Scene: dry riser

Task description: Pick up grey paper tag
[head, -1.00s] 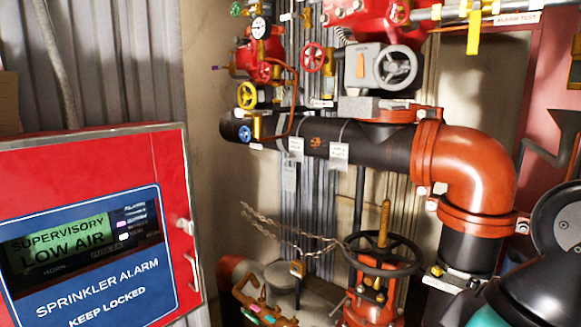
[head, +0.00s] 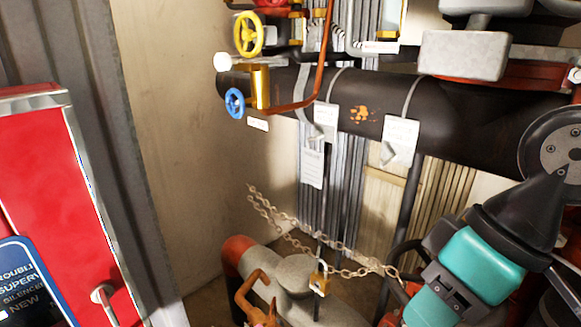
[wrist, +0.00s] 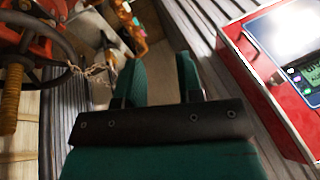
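Paper tags hang on the black pipe in the head view. The greyest paper tag (head: 312,166) hangs lowest, below a paler tag (head: 325,118). Another pale tag (head: 400,141) is strapped to the pipe further right. My gripper (wrist: 158,78) shows in the wrist view with its two teal fingers apart and nothing between them. In the head view its teal body is at the lower right, below and to the right of the tags, well apart from them. I cannot make out the grey tag for sure in the wrist view.
A red alarm cabinet (head: 45,190) stands at the left. The black pipe (head: 455,115) crosses the upper part. A rusty chain (head: 345,268) with a brass padlock (head: 319,282) hangs below the tags. Yellow (head: 248,34) and blue (head: 235,103) valve wheels are at upper left.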

